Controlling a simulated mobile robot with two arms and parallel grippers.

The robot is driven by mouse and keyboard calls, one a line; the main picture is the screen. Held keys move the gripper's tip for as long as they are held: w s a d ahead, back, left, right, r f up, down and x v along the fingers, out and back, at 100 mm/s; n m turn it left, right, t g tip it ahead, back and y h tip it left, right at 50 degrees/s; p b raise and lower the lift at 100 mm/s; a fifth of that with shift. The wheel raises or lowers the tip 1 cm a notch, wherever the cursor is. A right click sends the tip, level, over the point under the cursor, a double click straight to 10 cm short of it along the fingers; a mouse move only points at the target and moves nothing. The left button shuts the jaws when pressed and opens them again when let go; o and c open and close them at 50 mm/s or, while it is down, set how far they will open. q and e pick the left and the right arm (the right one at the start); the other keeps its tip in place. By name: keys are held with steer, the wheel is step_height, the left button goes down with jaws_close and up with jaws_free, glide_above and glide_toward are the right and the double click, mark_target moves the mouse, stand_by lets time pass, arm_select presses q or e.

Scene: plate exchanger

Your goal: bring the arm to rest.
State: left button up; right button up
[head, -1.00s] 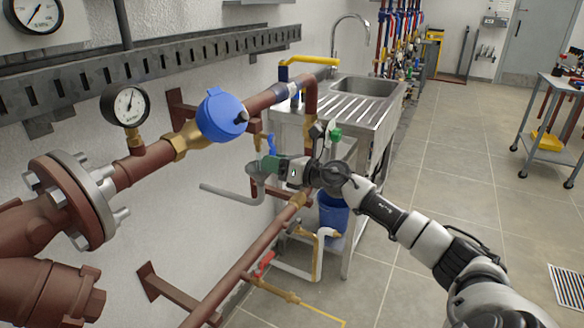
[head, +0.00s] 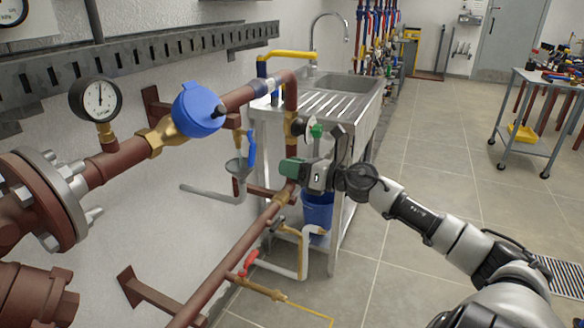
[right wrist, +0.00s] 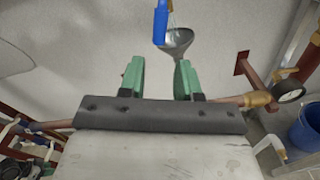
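My right arm reaches in from the lower right of the head view. Its gripper (head: 286,168) has green fingers and stands in front of the brown pipework, to the right of a grey drain funnel (head: 238,166) and a small blue valve handle (head: 252,147). In the right wrist view the two green fingers of the gripper (right wrist: 158,76) are spread apart with nothing between them. Beyond them show the funnel (right wrist: 177,42) and the blue handle (right wrist: 161,22), apart from the fingers. My left gripper is not in view.
A steel sink (head: 350,84) stands behind the gripper, with a blue bucket (head: 318,212) below. A red-handled valve (head: 249,262) sits on the lower pipework. A pressure gauge (head: 97,100) and a blue-capped fitting (head: 198,110) are at left. Free floor (head: 440,170) lies to the right.

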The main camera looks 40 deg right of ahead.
stand_by(0.4)
